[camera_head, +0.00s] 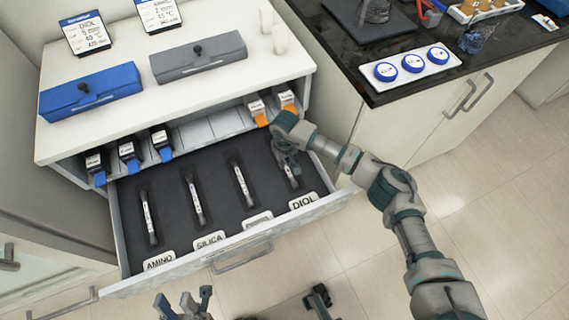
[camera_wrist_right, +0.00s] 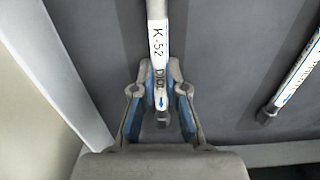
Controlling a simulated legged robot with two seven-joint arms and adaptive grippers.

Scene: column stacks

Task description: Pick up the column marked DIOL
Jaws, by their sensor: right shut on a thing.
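The open drawer (camera_head: 120,225) holds several slim white columns in dark slots, with front labels AMINO, SILICA, one too small to read, and DIOL (camera_head: 303,201). The DIOL column (camera_head: 292,178) lies in the rightmost slot, partly hidden by my right gripper (camera_head: 290,158). In the right wrist view this column (camera_wrist_right: 158,45) reads K-52 and DIOL, with a blue arrow. My right gripper (camera_wrist_right: 158,88) is shut around its lower part there. My left gripper (camera_head: 185,300) is low in the head view, its fingers apart and empty, away from the drawer.
Above the drawer, the white top carries a blue case (camera_head: 90,92), a grey case (camera_head: 198,58) and two signs, one reading DIOL (camera_head: 86,32). A neighbouring column (camera_wrist_right: 295,75) lies right in the wrist view. The dark counter (camera_head: 390,35) holds a tray with three blue-ringed discs (camera_head: 412,63).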

